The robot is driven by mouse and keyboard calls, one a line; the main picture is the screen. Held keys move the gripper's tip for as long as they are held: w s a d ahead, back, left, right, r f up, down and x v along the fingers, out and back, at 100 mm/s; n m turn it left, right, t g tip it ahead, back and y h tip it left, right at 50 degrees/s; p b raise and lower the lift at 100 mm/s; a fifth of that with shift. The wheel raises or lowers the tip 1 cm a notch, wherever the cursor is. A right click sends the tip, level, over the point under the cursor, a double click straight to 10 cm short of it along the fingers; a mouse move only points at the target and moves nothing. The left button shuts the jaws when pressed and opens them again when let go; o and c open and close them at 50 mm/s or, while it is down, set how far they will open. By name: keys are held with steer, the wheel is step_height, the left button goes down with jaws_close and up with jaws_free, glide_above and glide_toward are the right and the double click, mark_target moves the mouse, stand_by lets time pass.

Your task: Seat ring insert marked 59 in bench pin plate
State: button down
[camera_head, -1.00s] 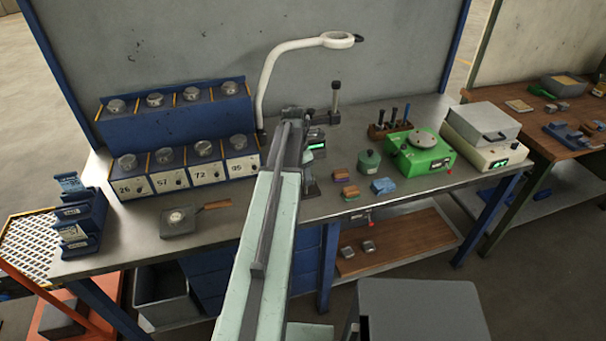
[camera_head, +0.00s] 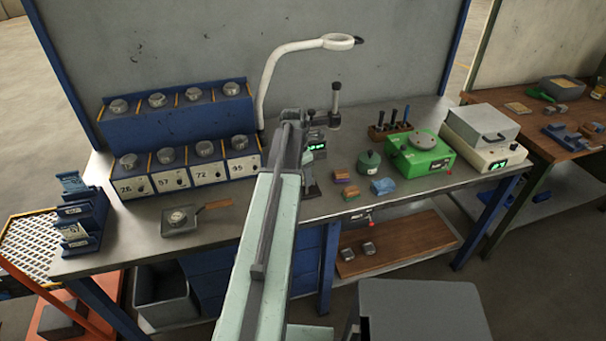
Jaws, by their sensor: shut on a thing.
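My arm reaches up from the bottom over the bench, and its own links hide my gripper, its fingers and anything between them. I cannot make out a ring insert marked 59. A small square grey plate (camera_head: 181,222) lies flat on the left half of the bench, with a round pale metal piece on it. I cannot tell whether this is the pin plate. A blue rack (camera_head: 180,118) at the back left carries round metal pieces in two tiers, with number labels along its lower front.
Bare bench lies front left.

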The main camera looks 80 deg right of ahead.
steer(key=shift+w+a+f, duration=0.15)
steer(key=shift+a+f, duration=0.6)
steer(key=shift+f, duration=0.05)
steer(key=c, duration=0.8)
jaws_free()
steer(key=shift+d+r+p, duration=0.15)
steer(key=shift+r+p, duration=0.35)
steer(key=shift+p, duration=0.15)
steer(key=shift+d+r+y+p, duration=0.3)
steer(key=shift+d+r+p, duration=0.1)
steer(key=shift+p, duration=0.4)
steer(key=r+p, duration=0.5)
steer(key=r, duration=0.1)
steer(key=w+r+p, duration=0.1)
steer(key=r+p, duration=0.1)
steer(key=p, duration=0.1)
steer(key=shift+w+a+r+p, duration=0.1)
steer(key=shift+a+r+p, duration=0.15)
steer(key=shift+r+p, duration=0.15)
steer(key=shift+f, duration=0.1)
